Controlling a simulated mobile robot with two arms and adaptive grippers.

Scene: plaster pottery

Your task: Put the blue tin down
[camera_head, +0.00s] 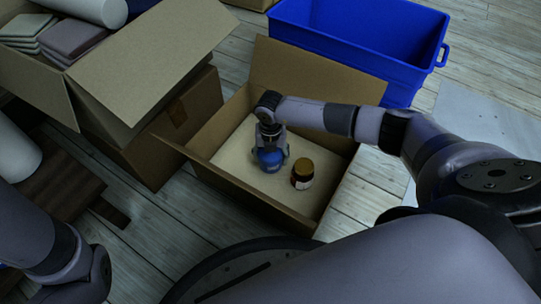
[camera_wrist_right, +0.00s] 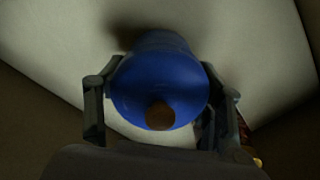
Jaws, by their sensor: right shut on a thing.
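The blue tin (camera_head: 270,160) is inside an open cardboard box (camera_head: 275,216), in my right gripper (camera_head: 271,150). In the right wrist view the blue tin (camera_wrist_right: 155,85) sits between the two fingers of the right gripper (camera_wrist_right: 160,105), which are shut on its sides. A brown round spot shows on its near end. A shadow lies beside it on the pale box floor; I cannot tell whether it touches the floor. My left gripper is not in view; only part of that arm shows at the lower left.
A dark jar with a yellowish lid (camera_head: 303,170) stands in the same box, just right of the tin. A blue crate (camera_head: 365,50) stands behind. Another open carton (camera_head: 150,55) with folded cloths (camera_head: 78,38) is at the left. Box floor left of the tin is clear.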

